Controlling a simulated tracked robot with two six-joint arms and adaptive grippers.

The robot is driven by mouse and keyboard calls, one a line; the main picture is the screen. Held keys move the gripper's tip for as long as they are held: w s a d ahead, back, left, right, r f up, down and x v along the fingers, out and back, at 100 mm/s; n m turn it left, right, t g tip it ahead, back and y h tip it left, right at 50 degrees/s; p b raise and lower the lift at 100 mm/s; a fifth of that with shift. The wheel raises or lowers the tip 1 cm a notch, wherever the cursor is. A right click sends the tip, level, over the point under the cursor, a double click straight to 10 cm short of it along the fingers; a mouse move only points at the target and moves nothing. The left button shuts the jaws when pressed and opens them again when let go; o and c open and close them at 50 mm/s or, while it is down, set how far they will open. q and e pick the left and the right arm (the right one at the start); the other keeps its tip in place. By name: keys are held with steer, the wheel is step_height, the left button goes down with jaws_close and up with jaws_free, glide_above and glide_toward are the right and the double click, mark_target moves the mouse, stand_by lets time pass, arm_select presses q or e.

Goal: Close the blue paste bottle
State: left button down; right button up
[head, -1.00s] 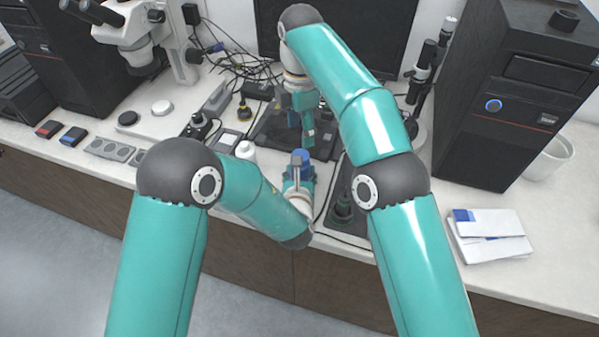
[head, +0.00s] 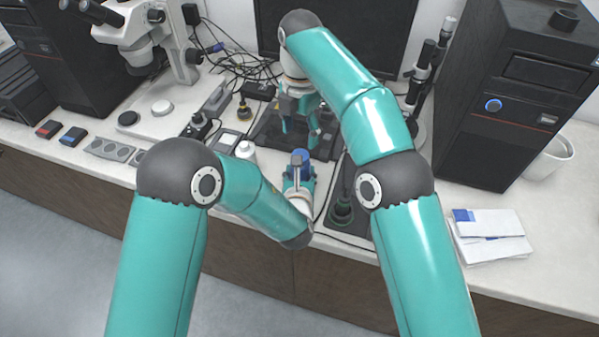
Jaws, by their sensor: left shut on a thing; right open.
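My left gripper (head: 297,166) is low near the front of the bench, with its fingers shut on a small blue thing (head: 305,155), which appears to be the blue paste bottle. The fingers cover much of it, and I cannot tell whether a cap sits on it. My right gripper (head: 300,128) is behind and above it, pointing down. Its fingers are apart with nothing visible between them, and a gap separates it from the blue thing. I cannot make out a separate loose cap.
A white bottle (head: 246,151) stands left of my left gripper. A dark tower (head: 515,95) stands at right, with white envelopes (head: 490,235) in front. A microscope (head: 150,30), cables (head: 240,66) and a monitor (head: 345,30) are behind. A green-based dark tool (head: 342,212) stands close on the right.

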mark_target(300, 153)
steer(key=shift+f, duration=3.55)
